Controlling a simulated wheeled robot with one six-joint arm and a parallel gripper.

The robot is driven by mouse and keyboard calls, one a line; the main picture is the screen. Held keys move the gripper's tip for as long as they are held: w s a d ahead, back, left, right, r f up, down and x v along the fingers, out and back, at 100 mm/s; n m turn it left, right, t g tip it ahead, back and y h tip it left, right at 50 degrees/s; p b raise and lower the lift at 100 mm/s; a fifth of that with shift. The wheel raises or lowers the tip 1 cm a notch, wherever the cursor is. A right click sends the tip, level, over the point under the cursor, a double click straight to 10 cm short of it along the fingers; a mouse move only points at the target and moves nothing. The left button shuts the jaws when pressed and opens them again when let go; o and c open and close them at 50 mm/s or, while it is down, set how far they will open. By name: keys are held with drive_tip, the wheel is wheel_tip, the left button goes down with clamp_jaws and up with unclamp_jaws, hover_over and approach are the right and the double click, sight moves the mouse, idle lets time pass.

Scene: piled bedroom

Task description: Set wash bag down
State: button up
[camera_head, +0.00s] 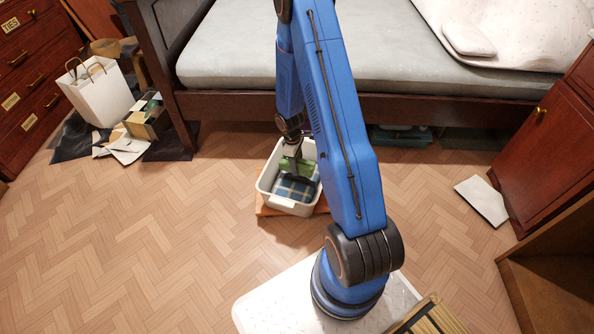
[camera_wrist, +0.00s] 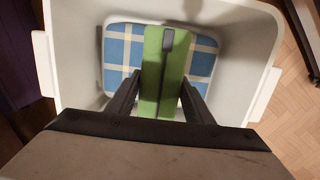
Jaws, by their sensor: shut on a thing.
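A green block-like thing, likely the wash bag (camera_wrist: 166,75), has a dark strip on top and lies between my fingers in the wrist view. My gripper (camera_wrist: 160,97) is shut on it, pointing down inside a white tub (camera_wrist: 80,50). The green thing also shows in the head view (camera_head: 285,164), partly hidden by my gripper (camera_head: 294,174). A blue and white checked thing (camera_wrist: 122,48) lies flat on the tub floor beneath the green thing. I cannot tell whether the green thing touches it.
The white tub (camera_head: 283,203) stands on an orange-brown board (camera_head: 267,211) before the bed (camera_head: 230,108). A pale flat thing (camera_head: 483,200) lies near the right cabinet (camera_head: 545,135). The floor between is clear.

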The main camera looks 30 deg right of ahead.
drive_tip(key=shift+f, duration=1.85)
drive_tip(key=shift+f, duration=0.3)
drive_tip(key=o, duration=1.1)
drive_tip(key=shift+o, duration=0.2)
drive_tip(key=shift+r, duration=0.1)
